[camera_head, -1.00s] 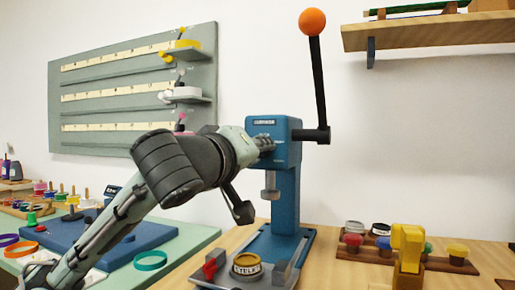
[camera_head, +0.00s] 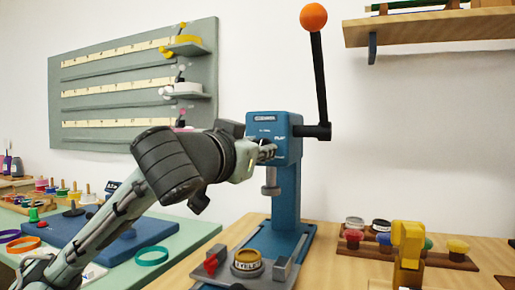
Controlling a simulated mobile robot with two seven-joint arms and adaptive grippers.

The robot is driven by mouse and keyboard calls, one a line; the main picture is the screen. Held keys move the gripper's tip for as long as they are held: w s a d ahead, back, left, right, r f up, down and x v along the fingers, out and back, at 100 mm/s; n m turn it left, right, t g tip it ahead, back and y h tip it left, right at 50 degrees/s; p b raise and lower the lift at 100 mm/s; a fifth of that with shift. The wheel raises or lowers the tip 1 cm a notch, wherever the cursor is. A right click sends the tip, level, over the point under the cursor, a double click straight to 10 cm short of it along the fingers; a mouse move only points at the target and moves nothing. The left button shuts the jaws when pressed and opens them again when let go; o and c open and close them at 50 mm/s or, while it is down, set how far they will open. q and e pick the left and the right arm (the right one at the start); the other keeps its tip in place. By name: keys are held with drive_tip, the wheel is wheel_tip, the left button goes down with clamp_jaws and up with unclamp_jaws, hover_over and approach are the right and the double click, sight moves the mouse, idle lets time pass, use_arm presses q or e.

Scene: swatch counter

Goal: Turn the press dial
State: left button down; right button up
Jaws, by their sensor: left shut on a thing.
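The blue press (camera_head: 285,190) stands on the wooden counter, with a black lever (camera_head: 319,80) ending in an orange ball (camera_head: 313,17) at the top right. My left gripper (camera_head: 268,150) is at the front of the press head, shut on the press dial, which its fingers mostly hide. Some white lettering shows on the press face around the fingers. Below the head, a round yellow-topped tin (camera_head: 247,262) sits on the press base beside a red clamp (camera_head: 210,264). My right gripper is not in view.
A wooden rack with colored pots (camera_head: 458,250) and a yellow block-like stand (camera_head: 408,245) are at right. A shelf (camera_head: 430,30) hangs above. A green mat with a blue board (camera_head: 110,238) and a teal ring (camera_head: 151,256) lies at left.

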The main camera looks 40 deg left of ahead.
use_arm(q)
drive_tip(key=shift+a+r+m, duration=0.1)
drive_tip(key=shift+r+m, duration=0.05)
drive_tip(key=shift+m, duration=5.05)
drive_tip(key=shift+r+m, duration=0.15)
drive_tip(key=shift+m, duration=5.05)
drive_tip(key=c, duration=1.3)
unclamp_jaws()
drive_tip(key=shift+f, duration=0.1)
drive_tip(key=shift+o, duration=0.2)
wheel_tip(320, 180, up, 10)
